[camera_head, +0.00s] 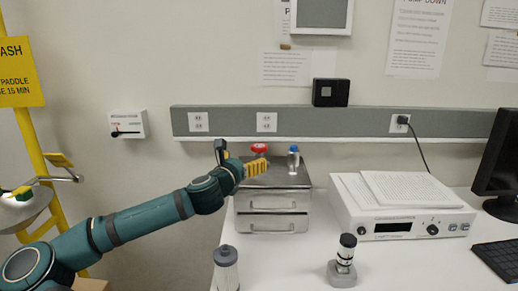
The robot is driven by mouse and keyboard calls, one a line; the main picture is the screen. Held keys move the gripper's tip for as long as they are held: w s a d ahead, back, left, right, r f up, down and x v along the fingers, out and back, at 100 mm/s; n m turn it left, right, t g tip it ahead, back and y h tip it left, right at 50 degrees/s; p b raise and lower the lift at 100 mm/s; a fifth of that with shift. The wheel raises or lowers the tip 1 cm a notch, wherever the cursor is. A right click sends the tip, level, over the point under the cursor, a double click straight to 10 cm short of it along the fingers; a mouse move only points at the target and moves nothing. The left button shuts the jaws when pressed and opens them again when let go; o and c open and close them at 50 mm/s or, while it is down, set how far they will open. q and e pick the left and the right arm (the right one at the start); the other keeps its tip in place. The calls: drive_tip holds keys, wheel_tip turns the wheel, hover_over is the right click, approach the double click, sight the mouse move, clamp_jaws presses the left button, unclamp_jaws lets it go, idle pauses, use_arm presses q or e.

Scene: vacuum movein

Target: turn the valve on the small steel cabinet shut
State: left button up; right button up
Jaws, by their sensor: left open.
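The small steel cabinet (272,205) stands on the white bench, with two drawer fronts showing. A red valve handle (258,148) is on its top toward the back. A second fitting with a blue top (293,158) stands to its right. My left gripper (240,157) reaches in from the left over the cabinet's top left side. It is open, with a dark finger on the left and a yellow ribbed finger on the right. The yellow finger appears just below the red handle and hides its lower part. I cannot tell whether they touch. My right gripper is not in view.
A white instrument box (400,222) with papers on top stands right of the cabinet. A monitor (500,165) and keyboard (497,258) are at far right. A clear cylinder (226,272) and a black-capped piece (343,262) stand in front. A yellow eyewash stand (35,150) is at left.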

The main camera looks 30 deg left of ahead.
sight(256, 150)
use_arm(q)
drive_tip(key=w, duration=0.3)
drive_tip(key=w+a, duration=0.1)
drive_tip(key=w, duration=0.6)
drive_tip(key=shift+w+a+f, duration=0.1)
drive_tip(key=shift+w+a, duration=0.2)
drive_tip(key=shift+a, duration=0.1)
drive_tip(key=c, duration=1.2)
